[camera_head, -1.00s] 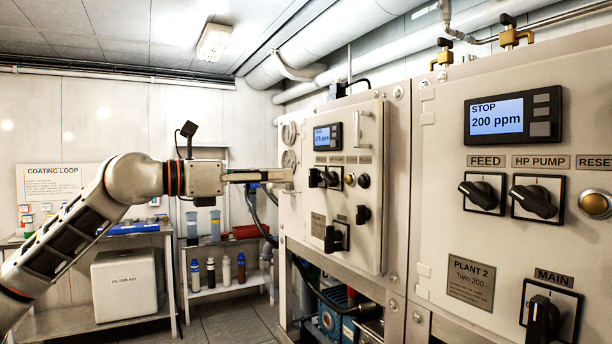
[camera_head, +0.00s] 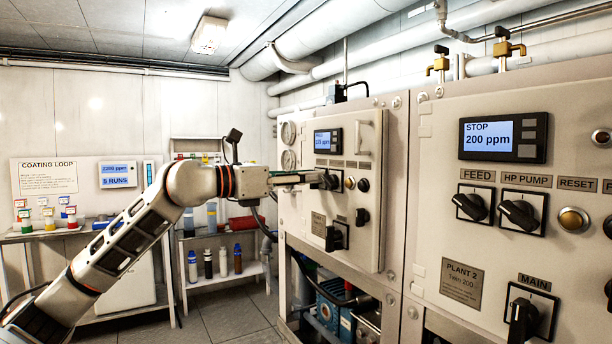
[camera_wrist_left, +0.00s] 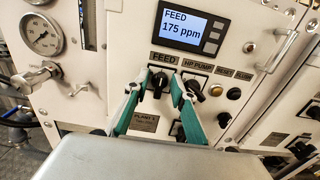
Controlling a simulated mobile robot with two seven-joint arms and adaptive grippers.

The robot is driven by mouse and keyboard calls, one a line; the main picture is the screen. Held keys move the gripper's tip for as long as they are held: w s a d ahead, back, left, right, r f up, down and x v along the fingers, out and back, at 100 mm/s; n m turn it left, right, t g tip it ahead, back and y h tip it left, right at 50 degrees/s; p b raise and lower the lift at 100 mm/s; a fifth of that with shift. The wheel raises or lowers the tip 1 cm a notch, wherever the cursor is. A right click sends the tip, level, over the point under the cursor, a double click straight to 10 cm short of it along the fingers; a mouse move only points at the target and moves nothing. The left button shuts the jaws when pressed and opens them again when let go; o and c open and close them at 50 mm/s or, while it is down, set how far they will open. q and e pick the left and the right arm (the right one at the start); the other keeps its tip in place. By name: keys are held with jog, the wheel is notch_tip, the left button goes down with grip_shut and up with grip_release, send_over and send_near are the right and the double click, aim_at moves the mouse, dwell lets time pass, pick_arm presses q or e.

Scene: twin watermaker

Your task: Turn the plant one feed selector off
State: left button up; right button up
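The plant one FEED selector (camera_wrist_left: 158,84) is a black knob under the FEED label, below a display (camera_wrist_left: 192,27) reading FEED 175 ppm. In the left wrist view my left gripper (camera_wrist_left: 157,78) has its two teal-padded fingers on either side of this knob, spread apart; I cannot tell whether they touch it. In the head view the left gripper (camera_head: 306,177) reaches the plant one panel (camera_head: 345,235) and hides the FEED selector. My right gripper is not in view.
The HP PUMP knob (camera_wrist_left: 193,88) sits just right of the right finger. Pressure gauges (camera_wrist_left: 41,35) and a valve are at the left. The plant two panel (camera_head: 440,220), with its FEED knob (camera_head: 470,206), stands nearer at the right. Shelves (camera_head: 225,279) with bottles stand behind the arm.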

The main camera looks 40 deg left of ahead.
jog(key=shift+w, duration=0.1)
pick_arm(q)
grip_shut()
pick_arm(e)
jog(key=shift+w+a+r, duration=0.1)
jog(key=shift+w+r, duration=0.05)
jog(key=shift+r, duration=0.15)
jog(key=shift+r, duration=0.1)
